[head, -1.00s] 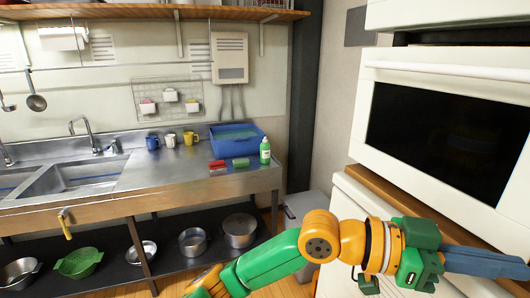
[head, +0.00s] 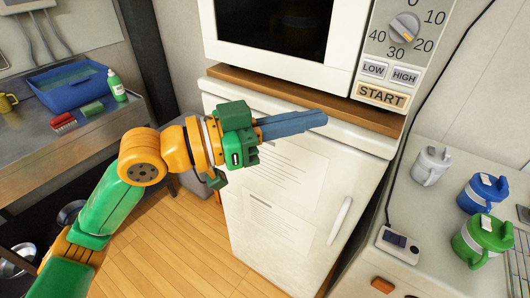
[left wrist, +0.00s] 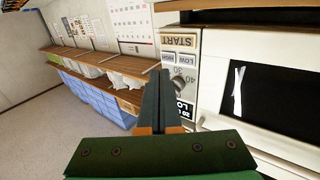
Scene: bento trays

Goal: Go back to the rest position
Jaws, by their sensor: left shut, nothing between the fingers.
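My left gripper (head: 318,120) is stretched out in front of the white cabinet below the microwave (head: 270,30). Its blue-grey fingers are shut together with nothing between them. In the left wrist view the same shut fingers (left wrist: 158,100) point away from the camera, with the microwave's control panel (left wrist: 182,60) beyond them. My right gripper does not show in either view.
A wooden shelf edge (head: 290,95) runs under the microwave, close behind my left gripper. At right, a white counter holds a grey mug (head: 430,166), a blue mug (head: 484,193) and a green mug (head: 482,238). A blue tub (head: 72,86) stands on the steel counter at left. Wooden floor (head: 165,240) is open below.

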